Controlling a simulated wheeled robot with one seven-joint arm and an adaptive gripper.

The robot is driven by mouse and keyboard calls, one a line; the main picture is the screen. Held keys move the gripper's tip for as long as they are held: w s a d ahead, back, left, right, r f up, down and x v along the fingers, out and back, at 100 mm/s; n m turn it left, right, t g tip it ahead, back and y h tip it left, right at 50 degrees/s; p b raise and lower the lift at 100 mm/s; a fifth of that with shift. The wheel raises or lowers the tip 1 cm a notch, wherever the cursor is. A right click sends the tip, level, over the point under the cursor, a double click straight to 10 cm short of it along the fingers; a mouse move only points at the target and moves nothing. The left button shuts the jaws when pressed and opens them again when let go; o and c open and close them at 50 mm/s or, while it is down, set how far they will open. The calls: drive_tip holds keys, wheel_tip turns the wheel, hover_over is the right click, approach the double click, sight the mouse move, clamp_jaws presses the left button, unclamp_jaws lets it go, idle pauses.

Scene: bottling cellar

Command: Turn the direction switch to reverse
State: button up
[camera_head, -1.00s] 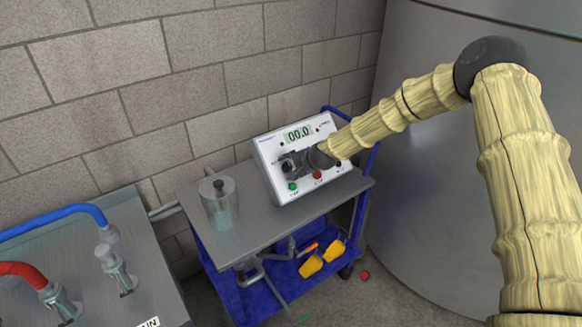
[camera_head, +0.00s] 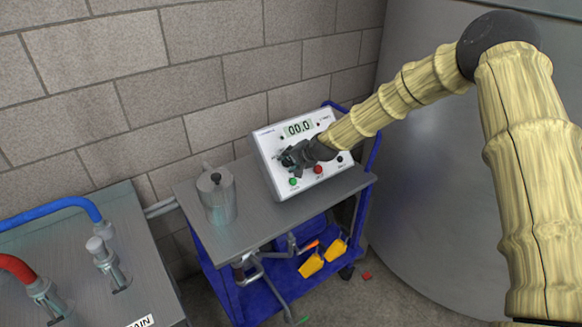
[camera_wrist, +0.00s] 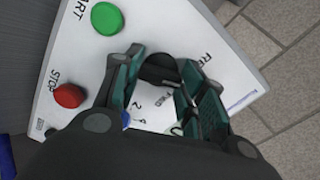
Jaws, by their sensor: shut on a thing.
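The white control box (camera_head: 283,182) stands on the cart's steel top, its display reading 00.0. In the wrist view, its panel (camera_wrist: 155,22) carries a dark direction switch knob (camera_wrist: 157,66) between my fingers. Lettering beginning "RE" and more below it show beside the knob, partly hidden by a finger. My gripper (camera_wrist: 160,80) is shut on the knob, one finger on each side. In the head view my gripper (camera_head: 293,157) covers the knob, so its pointing direction cannot be read.
A green START button (camera_wrist: 107,18) and a red STOP button (camera_wrist: 69,95) sit close to my fingers. A lidded steel pot (camera_head: 217,198) stands on the blue cart (camera_head: 228,286), left of the box. A large steel tank (camera_head: 440,170) is at the right, a block wall (camera_head: 180,80) behind.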

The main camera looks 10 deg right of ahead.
drive_tip(key=shift+f+n+b, duration=0.1)
drive_tip(key=shift+n+b, duration=1.5)
drive_tip(key=shift+n, duration=0.6)
drive_tip(key=o, duration=1)
drive_tip(key=shift+o, duration=0.2)
drive_tip(key=v, duration=1.2)
